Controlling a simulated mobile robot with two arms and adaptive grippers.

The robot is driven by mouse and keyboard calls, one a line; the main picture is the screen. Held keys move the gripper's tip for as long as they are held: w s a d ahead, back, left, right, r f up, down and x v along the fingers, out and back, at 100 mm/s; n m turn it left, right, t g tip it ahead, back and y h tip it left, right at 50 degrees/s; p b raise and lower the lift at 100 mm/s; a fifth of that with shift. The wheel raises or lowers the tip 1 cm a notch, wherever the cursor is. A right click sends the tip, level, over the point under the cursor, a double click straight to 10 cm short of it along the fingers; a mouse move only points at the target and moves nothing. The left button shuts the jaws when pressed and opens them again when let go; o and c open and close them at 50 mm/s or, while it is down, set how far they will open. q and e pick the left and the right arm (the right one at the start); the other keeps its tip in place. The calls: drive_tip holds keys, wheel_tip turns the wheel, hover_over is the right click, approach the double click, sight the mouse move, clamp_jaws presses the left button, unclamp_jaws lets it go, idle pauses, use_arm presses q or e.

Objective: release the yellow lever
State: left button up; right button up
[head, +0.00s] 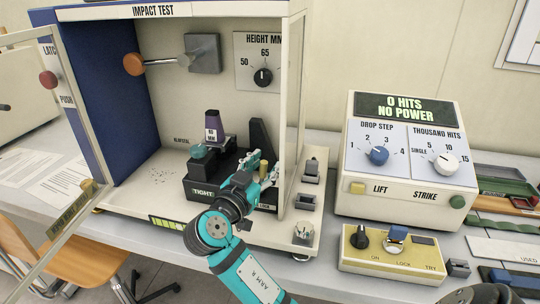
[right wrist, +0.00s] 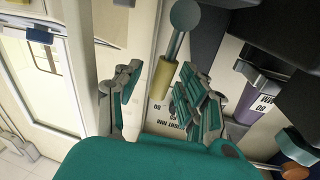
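The yellow lever (head: 263,169) stands at the right end of the black clamp base (head: 203,190), inside the impact test cabinet (head: 232,115). In the right wrist view the lever shows as a yellow grip (right wrist: 163,78) on a metal rod with a grey-green ball at its other end. My right gripper (head: 268,178) is at the lever, its arm coming up from the bottom. In the wrist view its two fingers are spread, with the yellow grip seen between them and a gap on both sides. Contact is not visible.
The clear door (head: 40,255) stands open at the left. A purple block (head: 213,127) and a teal knob (head: 199,151) sit by the clamp. An orange-ended hammer (head: 133,64) is above. Right of the cabinet stand a control box (head: 405,196) and a yellow switch box (head: 393,268).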

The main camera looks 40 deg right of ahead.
drive_tip(key=shift+a+r, duration=0.1)
clamp_jaws()
idle(0.3)
drive_tip(key=shift+f, duration=0.2)
idle(0.3)
